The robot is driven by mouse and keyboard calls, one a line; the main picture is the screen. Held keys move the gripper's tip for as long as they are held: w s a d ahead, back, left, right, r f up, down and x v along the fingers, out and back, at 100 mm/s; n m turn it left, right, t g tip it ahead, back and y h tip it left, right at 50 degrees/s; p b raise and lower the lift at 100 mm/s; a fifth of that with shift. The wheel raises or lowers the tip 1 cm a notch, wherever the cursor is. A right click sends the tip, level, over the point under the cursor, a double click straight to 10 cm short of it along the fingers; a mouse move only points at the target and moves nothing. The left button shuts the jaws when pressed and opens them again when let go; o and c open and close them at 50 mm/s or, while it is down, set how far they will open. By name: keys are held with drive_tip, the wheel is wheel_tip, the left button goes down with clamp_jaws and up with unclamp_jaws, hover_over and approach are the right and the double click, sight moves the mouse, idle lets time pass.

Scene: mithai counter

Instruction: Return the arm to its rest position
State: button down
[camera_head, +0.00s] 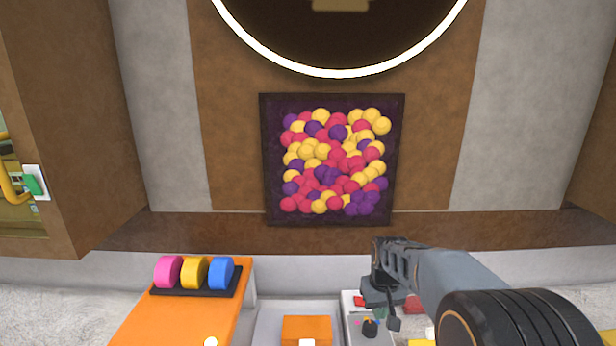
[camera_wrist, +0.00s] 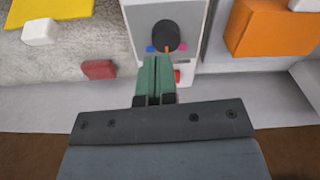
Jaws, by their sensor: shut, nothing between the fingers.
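My gripper (camera_head: 393,322) hangs pointing down at the end of my arm, at the lower right of the head view. In the wrist view its green fingers (camera_wrist: 156,78) are together with nothing between them. They overlap the lower part of a pale control box (camera_wrist: 193,50) with a black knob (camera_wrist: 166,35). The knob also shows in the head view (camera_head: 369,328), just left of the fingertips. I cannot tell the height of the fingers above the box.
An orange table (camera_head: 180,322) at left bears a black rack (camera_head: 195,291) with pink, yellow and blue discs. An orange block (camera_head: 306,329) sits beside the control box. A red piece (camera_wrist: 98,69), a white block (camera_wrist: 40,31) and a yellow item (camera_wrist: 48,10) lie on the other side.

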drive_tip(key=s+r+t, duration=0.2)
drive_tip(key=s+r, duration=0.1)
drive_tip(key=s, duration=0.5)
drive_tip(key=s+a+r+m+t, duration=0.1)
drive_tip(key=s+r, duration=0.3)
drive_tip(key=s, duration=0.5)
drive_tip(key=shift+s+r+t, duration=0.2)
drive_tip(key=shift+s+t, duration=0.1)
drive_tip(key=shift+t, duration=0.4)
